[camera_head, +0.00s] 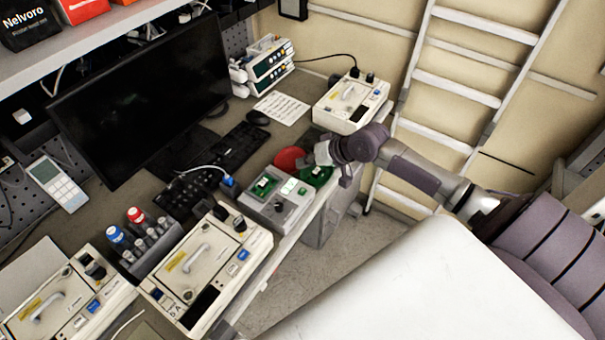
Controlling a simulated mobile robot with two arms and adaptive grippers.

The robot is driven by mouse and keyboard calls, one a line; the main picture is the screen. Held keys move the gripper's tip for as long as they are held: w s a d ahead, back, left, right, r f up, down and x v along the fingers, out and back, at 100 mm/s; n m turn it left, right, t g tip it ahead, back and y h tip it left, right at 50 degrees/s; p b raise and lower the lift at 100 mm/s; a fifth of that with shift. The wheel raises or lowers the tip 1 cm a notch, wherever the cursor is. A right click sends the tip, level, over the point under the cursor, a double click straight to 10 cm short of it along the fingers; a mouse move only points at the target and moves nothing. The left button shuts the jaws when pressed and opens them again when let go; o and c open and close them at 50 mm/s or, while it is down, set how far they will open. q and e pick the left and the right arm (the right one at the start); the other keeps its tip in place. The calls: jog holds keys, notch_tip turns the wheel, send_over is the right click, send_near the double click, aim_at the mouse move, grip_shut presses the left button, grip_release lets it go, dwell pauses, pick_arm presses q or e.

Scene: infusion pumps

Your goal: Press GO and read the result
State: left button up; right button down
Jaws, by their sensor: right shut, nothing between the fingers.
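A grey test box (268,211) sits at the bench's front edge, mid-picture. A green piece (265,185) shows on its left part, and a small pale lit panel (289,187) on its right part. The lettering is too small to read, so I cannot tell which part is GO. My right gripper (325,163) is shut and empty. It hangs just right of and behind the box, over a green round dish (315,176), and partly hides that dish. I cannot tell whether it touches anything. My left gripper is not in view.
A red round dish (290,158) lies behind the box. Cream pump units (205,262) stand at the front left and one (352,103) at the back right. A monitor (140,92), keyboard (212,165) and tube rack (153,247) crowd the bench. A ladder (465,95) leans behind my right arm.

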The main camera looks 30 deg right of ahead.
aim_at(305, 192)
jog(key=shift+s+a, duration=0.1)
jog(key=shift+a, duration=0.05)
notch_tip(305, 192, down, 8)
jog(key=b, duration=0.7)
jog(key=shift+f+b, duration=0.3)
jog(key=shift+f, duration=0.1)
dwell(1.0)
jog(key=shift+f, duration=0.45)
jog(key=shift+f, duration=0.4)
dwell(0.4)
jog(key=shift+r, duration=0.1)
jog(key=shift+r+p, duration=0.75)
jog(key=shift+p, duration=0.1)
